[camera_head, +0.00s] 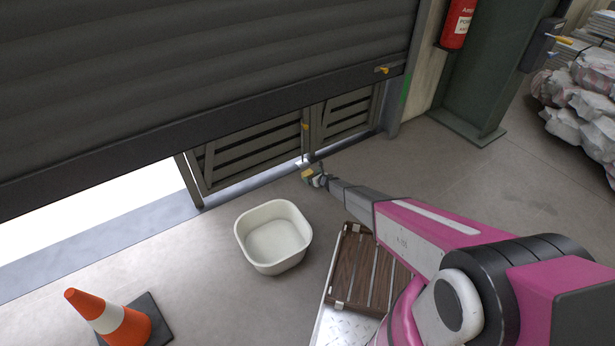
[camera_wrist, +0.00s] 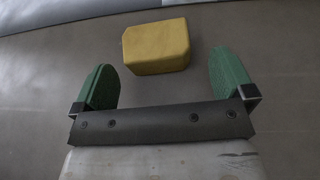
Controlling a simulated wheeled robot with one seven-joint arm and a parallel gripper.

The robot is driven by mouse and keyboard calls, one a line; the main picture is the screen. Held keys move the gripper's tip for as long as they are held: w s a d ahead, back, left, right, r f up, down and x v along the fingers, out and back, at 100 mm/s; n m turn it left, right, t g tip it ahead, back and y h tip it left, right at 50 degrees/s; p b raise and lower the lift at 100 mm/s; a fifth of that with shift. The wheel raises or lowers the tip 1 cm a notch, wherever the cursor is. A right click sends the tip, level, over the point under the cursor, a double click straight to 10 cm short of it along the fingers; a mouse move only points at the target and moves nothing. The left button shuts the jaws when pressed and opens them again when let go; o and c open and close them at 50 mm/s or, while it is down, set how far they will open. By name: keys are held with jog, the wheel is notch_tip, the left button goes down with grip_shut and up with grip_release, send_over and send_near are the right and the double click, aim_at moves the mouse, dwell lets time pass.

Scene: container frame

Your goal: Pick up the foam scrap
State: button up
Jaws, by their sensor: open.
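The foam scrap (camera_wrist: 156,47) is a yellow block with cut corners, lying on the grey floor in the wrist view. It is just beyond the fingertips and roughly centred between them. My gripper (camera_wrist: 164,72) is open, with its two green finger pads apart and nothing between them. In the head view the foam scrap (camera_head: 307,174) is a small yellow patch at the end of my arm, near the gate threshold. My gripper (camera_head: 318,180) is small there and its fingers are hard to make out.
A white tub (camera_head: 245,240) stands on the floor left of my arm. An orange cone (camera_head: 108,318) is at the lower left. Slatted gates (camera_head: 250,150) and a partly raised shutter (camera_head: 200,80) are behind. A wooden slatted rack (camera_head: 362,268) lies under my arm.

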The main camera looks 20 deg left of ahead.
aim_at(308, 173)
jog(key=x, duration=0.5)
jog(key=shift+s+a+r, duration=0.1)
jog(key=shift+a+r, duration=0.1)
jog(key=shift+r, duration=0.2)
jog(key=c, duration=0.8)
jog(key=shift+r, duration=0.1)
